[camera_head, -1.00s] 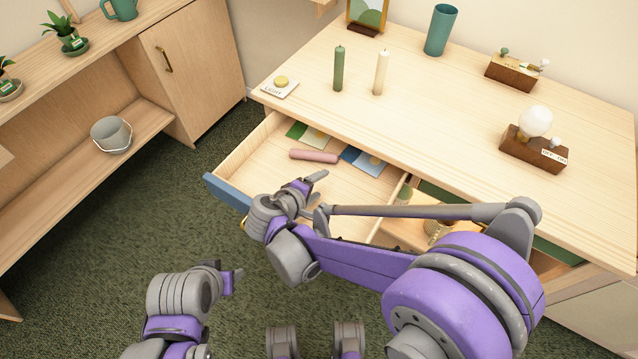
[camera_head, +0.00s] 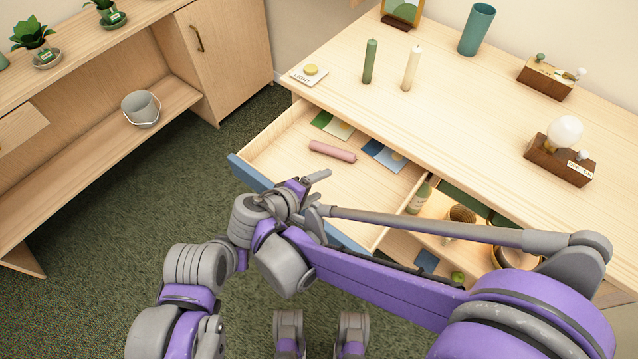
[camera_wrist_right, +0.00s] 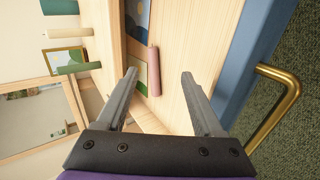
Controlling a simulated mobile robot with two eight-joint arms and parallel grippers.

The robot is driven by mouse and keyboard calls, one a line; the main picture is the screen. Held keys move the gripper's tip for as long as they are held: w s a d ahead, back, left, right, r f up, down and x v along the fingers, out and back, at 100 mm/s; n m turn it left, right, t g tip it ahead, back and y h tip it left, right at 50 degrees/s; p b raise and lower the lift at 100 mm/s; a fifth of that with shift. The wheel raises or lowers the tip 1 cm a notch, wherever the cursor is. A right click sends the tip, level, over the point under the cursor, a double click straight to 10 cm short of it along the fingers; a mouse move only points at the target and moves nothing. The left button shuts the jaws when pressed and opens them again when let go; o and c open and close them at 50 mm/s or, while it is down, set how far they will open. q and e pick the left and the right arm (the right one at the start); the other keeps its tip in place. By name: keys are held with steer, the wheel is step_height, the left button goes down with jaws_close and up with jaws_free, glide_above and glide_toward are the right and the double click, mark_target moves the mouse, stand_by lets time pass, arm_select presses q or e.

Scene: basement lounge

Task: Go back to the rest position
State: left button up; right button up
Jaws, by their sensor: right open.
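My right gripper (camera_head: 316,192) is open and empty over the front of the open drawer (camera_head: 270,157). In the right wrist view, its two fingers (camera_wrist_right: 159,76) stand apart, with a pink cylinder (camera_wrist_right: 154,72) lying in the drawer beyond them. This pink cylinder (camera_head: 332,151) also shows in the head view, apart from the gripper. My left gripper (camera_head: 240,258) is low at the left, above the carpet and close beside my right wrist. Its fingers are mostly hidden, so its opening cannot be made out.
The drawer's blue front (camera_wrist_right: 247,55) and brass handle (camera_wrist_right: 282,104) are close to the right gripper. The desk (camera_head: 460,110) holds a green candle (camera_head: 369,62), a cream candle (camera_head: 411,69) and a bulb lamp (camera_head: 563,135). Carpet (camera_head: 130,215) is clear at left.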

stand_by(0.4)
steer(key=s+d+r+m+g+y+p, duration=0.1)
steer(key=s+d+r+m+y+p, duration=0.2)
steer(key=d, duration=0.6)
steer(key=s+d+r+m+g+y+p, duration=0.2)
steer(key=s+d+r+m+p, duration=0.4)
steer(key=s+d, duration=0.4)
steer(key=shift+d+m+y+p, duration=0.3)
steer(key=shift+m+y+p, duration=0.45)
steer(key=shift+m, duration=0.15)
steer(key=shift+r, duration=0.1)
